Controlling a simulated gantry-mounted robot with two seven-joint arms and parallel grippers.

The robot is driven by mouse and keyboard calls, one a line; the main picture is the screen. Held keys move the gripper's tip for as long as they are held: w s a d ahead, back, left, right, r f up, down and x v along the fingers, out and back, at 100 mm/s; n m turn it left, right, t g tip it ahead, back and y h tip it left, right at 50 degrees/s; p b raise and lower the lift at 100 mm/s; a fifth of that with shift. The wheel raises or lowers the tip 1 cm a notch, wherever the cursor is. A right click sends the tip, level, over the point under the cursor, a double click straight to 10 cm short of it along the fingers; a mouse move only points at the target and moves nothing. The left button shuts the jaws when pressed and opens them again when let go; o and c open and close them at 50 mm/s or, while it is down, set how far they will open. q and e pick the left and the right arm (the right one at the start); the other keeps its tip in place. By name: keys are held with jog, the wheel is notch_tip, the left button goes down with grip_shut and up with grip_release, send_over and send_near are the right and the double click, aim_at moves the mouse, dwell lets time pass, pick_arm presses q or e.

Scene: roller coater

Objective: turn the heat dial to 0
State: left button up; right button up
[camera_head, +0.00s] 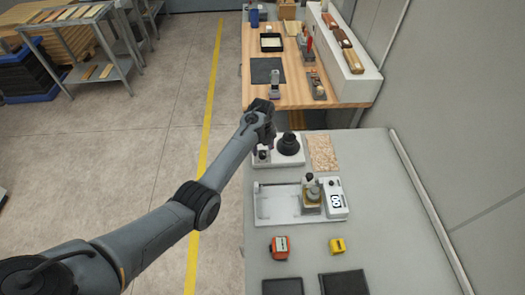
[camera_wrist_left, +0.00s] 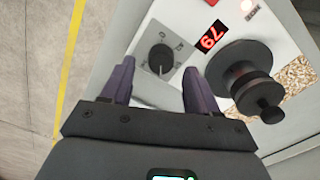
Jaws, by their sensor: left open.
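The heat dial (camera_wrist_left: 159,58) is a dark round knob on a grey plate on a white unit (camera_head: 291,161). A light mark on it points toward the lower edge of the wrist view. A small display (camera_wrist_left: 211,38) beside it glows red and appears to read 79. My left gripper (camera_wrist_left: 158,82) is open. Its two purple fingers stand apart on either side of the dial in the picture, with no visible contact. In the head view the left gripper (camera_head: 265,138) is over the left end of the unit and partly hides the dial. My right gripper is not in view.
A large black stepped knob (camera_wrist_left: 248,85) stands on the unit close to the right finger; it also shows in the head view (camera_head: 289,145). A speckled sheet (camera_head: 323,153) lies to the right. A coater tray (camera_head: 275,205) sits nearer. A wooden bench (camera_head: 255,95) is behind.

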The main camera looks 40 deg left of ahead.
aim_at(262, 155)
pick_arm(q)
jog(key=shift+f, duration=1.25)
jog(key=c, duration=1)
jog(key=shift+c, duration=0.2)
